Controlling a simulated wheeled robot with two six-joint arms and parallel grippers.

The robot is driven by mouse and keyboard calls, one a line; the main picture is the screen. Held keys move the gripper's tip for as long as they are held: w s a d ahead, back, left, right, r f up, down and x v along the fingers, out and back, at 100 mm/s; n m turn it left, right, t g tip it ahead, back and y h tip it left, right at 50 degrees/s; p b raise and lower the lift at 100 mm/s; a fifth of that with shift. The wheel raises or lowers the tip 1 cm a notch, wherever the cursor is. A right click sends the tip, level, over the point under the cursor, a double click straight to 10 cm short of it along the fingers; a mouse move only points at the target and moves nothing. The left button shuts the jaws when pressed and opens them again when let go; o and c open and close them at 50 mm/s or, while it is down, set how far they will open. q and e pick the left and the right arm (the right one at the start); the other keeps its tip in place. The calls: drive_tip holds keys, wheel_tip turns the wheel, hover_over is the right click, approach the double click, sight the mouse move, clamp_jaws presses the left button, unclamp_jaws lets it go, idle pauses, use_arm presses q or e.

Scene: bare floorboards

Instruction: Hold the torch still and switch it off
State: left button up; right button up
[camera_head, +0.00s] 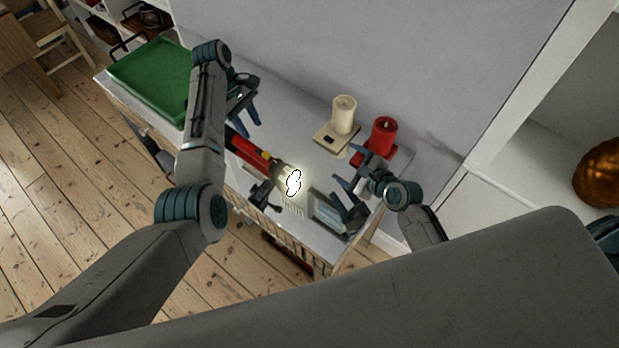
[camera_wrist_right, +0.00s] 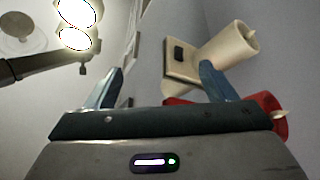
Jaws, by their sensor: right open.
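My left arm hides part of that rear end. My right gripper (camera_head: 350,170) is to the right of the lit end, open and apart from the torch. In the right wrist view, the right gripper's (camera_wrist_right: 160,85) two blue fingers are spread with nothing between them. I cannot make out the switch.
A cream candle (camera_head: 344,115) and a red candle (camera_head: 382,137) stand behind my right gripper; the cream candle (camera_wrist_right: 232,45) also shows in the right wrist view. A green tray (camera_head: 150,78) lies at the left end. A framed panel (camera_head: 327,213) and a dark clamp-like object (camera_head: 264,195) lie near the front edge.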

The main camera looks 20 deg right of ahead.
drive_tip(key=a+m, duration=0.1)
drive_tip(key=a, duration=0.1)
drive_tip(key=a+y, duration=0.1)
drive_tip(key=a, duration=0.1)
drive_tip(key=a+m, duration=0.1)
drive_tip(key=a, duration=0.2)
drive_tip(key=shift+w+r+m+g+y, duration=0.3)
drive_tip(key=shift+w, duration=0.05)
drive_tip(key=m+y, duration=0.1)
drive_tip(key=m, duration=0.1)
approach(282, 169)
drive_tip(key=shift+w+d+f+g, duration=0.3)
drive_tip(key=shift+w+d+f, duration=0.2)
drive_tip(key=shift+w, duration=0.15)
drive_tip(key=shift+a+y, duration=0.25)
drive_tip(key=shift+y, duration=0.05)
drive_tip(key=x, duration=1)
drive_tip(key=shift+w+f, duration=0.2)
drive_tip(key=shift+f, duration=0.05)
drive_tip(key=c, duration=1.1)
